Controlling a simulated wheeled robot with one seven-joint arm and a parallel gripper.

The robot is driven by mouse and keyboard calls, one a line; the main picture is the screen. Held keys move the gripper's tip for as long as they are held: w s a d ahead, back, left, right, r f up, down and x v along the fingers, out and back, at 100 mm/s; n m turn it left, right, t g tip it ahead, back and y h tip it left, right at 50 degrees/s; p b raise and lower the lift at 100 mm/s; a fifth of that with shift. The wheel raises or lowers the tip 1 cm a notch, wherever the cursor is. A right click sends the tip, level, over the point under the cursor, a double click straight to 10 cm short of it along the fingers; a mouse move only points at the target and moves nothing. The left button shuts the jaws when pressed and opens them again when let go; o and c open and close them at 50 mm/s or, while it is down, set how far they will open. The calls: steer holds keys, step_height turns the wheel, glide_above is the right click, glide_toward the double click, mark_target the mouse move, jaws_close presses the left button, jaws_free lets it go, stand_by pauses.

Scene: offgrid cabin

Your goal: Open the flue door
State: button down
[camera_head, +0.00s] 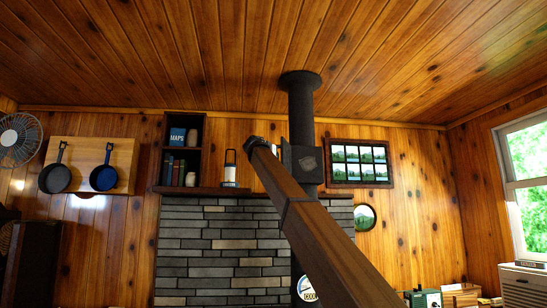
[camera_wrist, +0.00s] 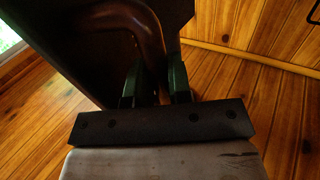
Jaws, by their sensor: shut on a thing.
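The black stovepipe (camera_head: 301,105) rises to the ceiling, with a dark box (camera_head: 306,160) partway up that seems to hold the flue door. My gripper (camera_head: 256,143) is at the left of this box, at the far end of my arm, and looks small there. In the wrist view, my gripper's two dark green fingers (camera_wrist: 155,88) are shut on a curved brown handle (camera_wrist: 148,35). The handle runs along a large dark panel (camera_wrist: 75,45), apparently the flue door. My arm hides part of the pipe. How far the door stands open cannot be told.
A lantern (camera_head: 230,168) stands on the mantel (camera_head: 215,190) just left of my arm's end. A small bookshelf (camera_head: 182,150) is farther left. A framed picture (camera_head: 359,164) hangs right of the pipe. The plank ceiling (camera_head: 200,50) is above.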

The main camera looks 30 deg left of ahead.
steer(key=c, duration=1.1)
jaws_free()
steer(key=shift+o, duration=0.2)
steer(key=shift+s, duration=0.15)
steer(key=s, duration=1)
steer(key=shift+s, duration=0.25)
